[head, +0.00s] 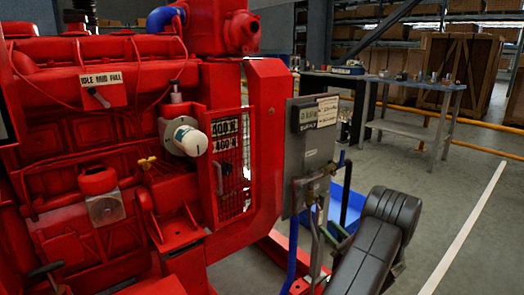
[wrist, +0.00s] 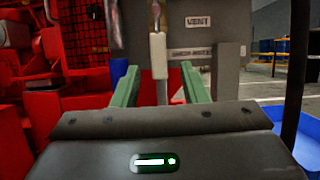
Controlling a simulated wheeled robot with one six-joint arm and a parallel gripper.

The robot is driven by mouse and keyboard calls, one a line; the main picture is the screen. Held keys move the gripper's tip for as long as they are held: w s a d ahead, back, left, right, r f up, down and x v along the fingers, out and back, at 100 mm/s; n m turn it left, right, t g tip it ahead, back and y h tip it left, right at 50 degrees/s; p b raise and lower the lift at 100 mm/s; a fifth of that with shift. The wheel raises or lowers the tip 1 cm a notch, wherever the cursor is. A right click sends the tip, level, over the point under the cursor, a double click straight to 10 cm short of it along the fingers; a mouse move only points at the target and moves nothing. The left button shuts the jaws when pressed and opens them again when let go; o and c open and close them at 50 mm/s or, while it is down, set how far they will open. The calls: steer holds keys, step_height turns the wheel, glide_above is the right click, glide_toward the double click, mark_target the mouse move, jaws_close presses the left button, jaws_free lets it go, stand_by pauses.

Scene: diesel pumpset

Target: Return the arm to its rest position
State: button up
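My arm (head: 378,240) reaches in from the lower right of the head view, and its dark links hide part of the blue bin behind. My gripper (wrist: 159,70) shows in the wrist view with its two green fingers spread apart. A pale upright handle or rod (wrist: 158,55) shows in the gap between them, in front of the grey control box; the fingers do not appear to touch it. In the head view a little green of my gripper (head: 340,243) shows below the grey control box (head: 313,140), mostly hidden by my arm.
A blue bin (head: 352,203) stands behind my arm. A workbench (head: 400,84) and wooden crates (head: 458,70) are at the back right. Floor at right is clear.

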mark_target(319, 220)
steer(key=b+x, duration=0.1)
steer(key=x, duration=0.4)
steer(key=shift+w+a+r, duration=0.1)
steer(key=shift+a+r, duration=0.05)
steer(key=p+v, duration=0.4)
steer(key=v, duration=1)
steer(key=b+x, duration=0.3)
steer(key=x, duration=1.1)
steer(key=shift+a+r, duration=0.1)
steer(key=shift+s+a+m+t+h, duration=0.15)
steer(key=shift+m+t+h, duration=0.1)
steer(key=shift+m, duration=0.35)
steer(key=shift+s+a+m+t+h, duration=0.15)
steer(key=shift+m+h, duration=0.1)
steer(key=shift+m, duration=0.35)
